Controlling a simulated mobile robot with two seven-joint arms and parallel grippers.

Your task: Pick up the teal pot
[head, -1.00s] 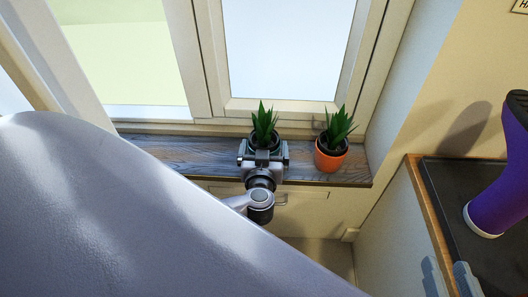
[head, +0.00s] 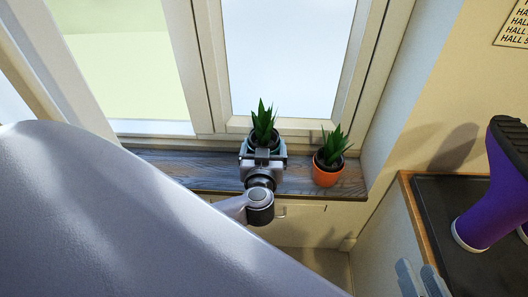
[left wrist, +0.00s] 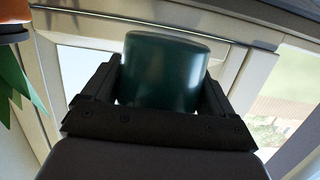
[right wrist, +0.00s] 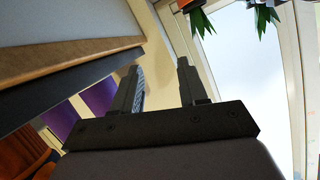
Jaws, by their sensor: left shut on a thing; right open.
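The teal pot (left wrist: 165,72) is between the two fingers of my left gripper (left wrist: 163,95) in the left wrist view. In the head view my left gripper (head: 263,155) is shut on the pot, and it hides most of the pot's front. The pot's rim and spiky green plant (head: 263,122) show above the gripper. The pot appears raised off the windowsill (head: 205,172), though its base is hidden. My right gripper (head: 422,280) is open and empty at the lower right; its fingers also show apart in the right wrist view (right wrist: 160,85).
An orange pot (head: 328,176) with a similar plant stands on the sill just right of the held pot. The window frame (head: 290,122) is close behind. A purple boot (head: 492,195) stands on a dark-topped cabinet (head: 452,262) at right.

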